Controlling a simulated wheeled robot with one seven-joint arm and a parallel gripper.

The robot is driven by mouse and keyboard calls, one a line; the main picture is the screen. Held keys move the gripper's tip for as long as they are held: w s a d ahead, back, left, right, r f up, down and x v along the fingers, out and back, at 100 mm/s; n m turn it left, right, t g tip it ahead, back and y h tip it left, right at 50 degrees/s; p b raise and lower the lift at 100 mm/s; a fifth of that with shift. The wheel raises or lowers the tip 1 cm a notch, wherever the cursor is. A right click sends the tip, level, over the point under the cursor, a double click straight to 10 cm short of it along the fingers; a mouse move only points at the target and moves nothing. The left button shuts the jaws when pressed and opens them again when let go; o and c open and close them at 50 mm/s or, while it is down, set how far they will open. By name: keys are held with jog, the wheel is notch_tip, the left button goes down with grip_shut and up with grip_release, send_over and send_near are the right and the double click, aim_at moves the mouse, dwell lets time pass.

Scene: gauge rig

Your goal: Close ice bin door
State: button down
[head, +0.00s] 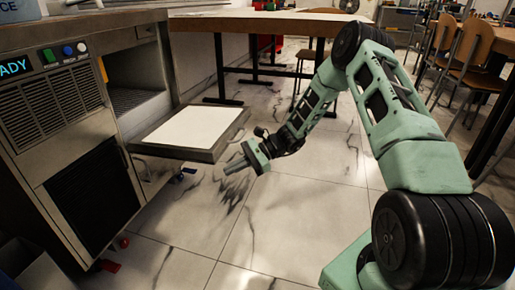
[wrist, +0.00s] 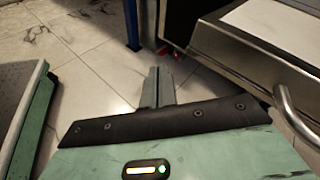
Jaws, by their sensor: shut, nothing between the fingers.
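The ice bin door (head: 200,127) hangs open from the grey ice machine (head: 65,135) in the head view. It lies about flat, with its pale inner panel facing up. In the wrist view the door (wrist: 275,47) fills the upper right, and a curved metal handle (wrist: 296,118) shows at its side. My gripper (head: 232,167) is low, just right of the door's outer edge in the head view. Its fingers (wrist: 158,85) are together and empty, pointing toward the machine side. I see no clear contact with the door. The bin opening (head: 138,80) is uncovered.
A wooden table (head: 265,22) stands behind, with chairs (head: 475,45) and another table at the right. The tiled floor (head: 290,215) around my gripper is clear.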

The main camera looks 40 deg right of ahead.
jog(key=w+d+f+m+t+h+b, duration=0.1)
jog(key=w+d+f+m+t, duration=0.25)
jog(key=d+m+t, duration=0.4)
jog(key=w+d+f+m+t+h, duration=0.15)
jog(key=d+f+m+t, duration=0.3)
jog(key=d, duration=0.65)
jog(key=w+a+r+b, duration=0.5)
jog(key=w+r+b, duration=0.1)
jog(key=w+b, duration=0.1)
jog(key=shift+w+a+r+n+t, duration=0.2)
jog(key=shift+w+a+n+t, duration=0.1)
jog(key=shift+w, duration=0.6)
jog(key=shift+r+y, duration=0.1)
jog(key=shift+y, duration=0.15)
